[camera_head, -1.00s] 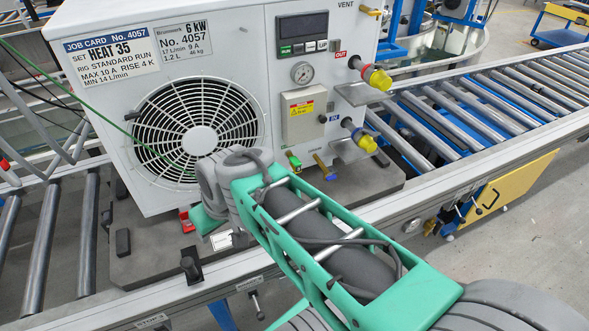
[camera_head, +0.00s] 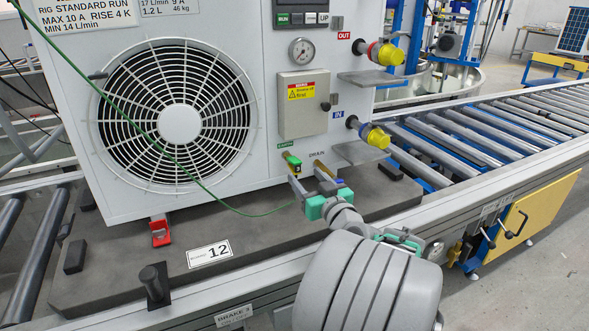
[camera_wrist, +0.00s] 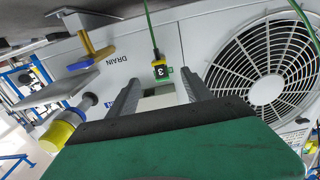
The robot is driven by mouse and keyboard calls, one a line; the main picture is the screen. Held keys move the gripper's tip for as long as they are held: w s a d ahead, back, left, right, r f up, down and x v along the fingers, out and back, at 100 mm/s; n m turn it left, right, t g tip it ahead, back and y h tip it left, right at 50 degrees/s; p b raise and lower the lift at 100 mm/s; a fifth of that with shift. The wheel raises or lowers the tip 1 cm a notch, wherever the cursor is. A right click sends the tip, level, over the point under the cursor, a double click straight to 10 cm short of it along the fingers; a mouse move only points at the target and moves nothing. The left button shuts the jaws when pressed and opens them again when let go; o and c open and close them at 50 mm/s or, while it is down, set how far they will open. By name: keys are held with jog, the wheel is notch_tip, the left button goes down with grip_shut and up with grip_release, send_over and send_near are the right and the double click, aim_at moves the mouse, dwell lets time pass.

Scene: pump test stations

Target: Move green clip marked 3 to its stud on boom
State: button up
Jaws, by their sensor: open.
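The green clip (camera_head: 291,161) sits at the EARTH mark low on the white unit's front. My gripper (camera_head: 307,174) is open in front of and just below the clip. In the wrist view my gripper's fingers (camera_wrist: 160,88) stand apart on either side of the clip's line, with nothing held between them. I cannot tell whether they reach beside it. I cannot make out the boom or its stud.
A drain valve (camera_head: 323,170) with a blue handle is close right of the clip. The fan grille (camera_head: 180,124) is left. A thin green wire (camera_head: 160,148) crosses the front and loops low towards my gripper. Hose couplings (camera_head: 372,135) stick out at right.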

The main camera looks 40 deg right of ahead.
aim_at(293, 164)
jog(key=shift+w+d+r+p, duration=0.1)
jog(key=shift+w+p, duration=0.2)
jog(key=shift+w, duration=0.2)
jog(key=p+x, duration=0.1)
jog(key=x, duration=0.7)
jog(key=shift+b, duration=0.8)
dwell(0.5)
grip_shut()
dwell(0.7)
jog(key=shift+s, duration=0.1)
dwell(0.8)
